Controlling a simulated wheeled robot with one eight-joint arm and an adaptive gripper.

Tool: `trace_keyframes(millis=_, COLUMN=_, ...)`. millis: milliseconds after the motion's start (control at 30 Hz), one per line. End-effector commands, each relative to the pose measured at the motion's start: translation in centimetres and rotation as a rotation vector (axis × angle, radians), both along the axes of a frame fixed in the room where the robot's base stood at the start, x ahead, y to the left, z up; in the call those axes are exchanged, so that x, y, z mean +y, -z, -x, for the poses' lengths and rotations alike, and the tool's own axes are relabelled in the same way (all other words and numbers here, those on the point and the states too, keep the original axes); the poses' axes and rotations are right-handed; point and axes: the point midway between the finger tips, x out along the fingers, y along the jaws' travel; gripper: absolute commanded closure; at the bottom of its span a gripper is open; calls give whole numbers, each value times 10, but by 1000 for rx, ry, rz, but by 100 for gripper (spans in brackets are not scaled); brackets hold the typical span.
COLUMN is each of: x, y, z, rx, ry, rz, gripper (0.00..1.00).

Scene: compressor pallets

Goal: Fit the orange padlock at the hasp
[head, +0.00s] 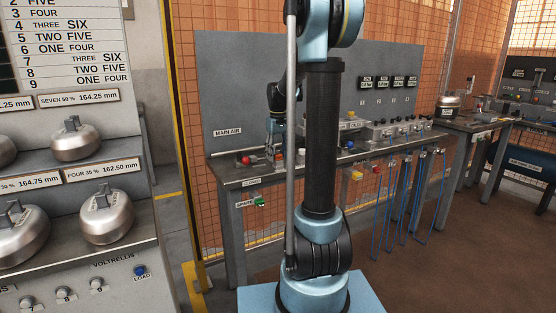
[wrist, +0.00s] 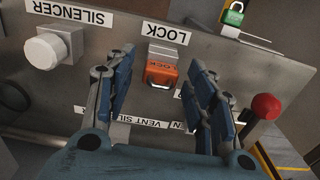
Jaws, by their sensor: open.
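The orange padlock (wrist: 161,74) shows in the wrist view between the two fingers of my gripper (wrist: 160,64). The fingers are apart, with a gap visible on both sides of the padlock. The padlock lies against a grey block (wrist: 166,38) beside the LOCK label; whether its shackle passes through a hasp cannot be told. In the head view my gripper (head: 276,150) is low over the left end of the bench, partly hidden by my arm.
A red ball knob (wrist: 265,106) stands right of my fingers, and a white silencer knob (wrist: 45,50) left. A green padlock (wrist: 233,15) hangs at the panel edge, also in the head view (head: 259,203). Blue hoses (head: 403,205) hang from the bench (head: 222,182).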

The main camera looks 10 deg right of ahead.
Motion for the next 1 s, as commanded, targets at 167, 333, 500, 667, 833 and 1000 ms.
trace_keyframes(millis=167, x=0, y=0, z=0, rx=0, ry=0, rz=0, gripper=50)
trace_keyframes(millis=333, x=0, y=0, z=0, rx=0, ry=0, rz=0, gripper=89)
trace_keyframes(millis=500, x=0, y=0, z=0, rx=0, ry=0, rz=0, gripper=100)
trace_keyframes(millis=667, x=0, y=-3, z=0, rx=0, ry=0, rz=0, gripper=100)
trace_keyframes(millis=833, x=0, y=-9, z=0, rx=0, ry=0, rz=0, gripper=100)
trace_keyframes(millis=1000, x=0, y=-14, z=0, rx=0, ry=0, rz=0, gripper=100)
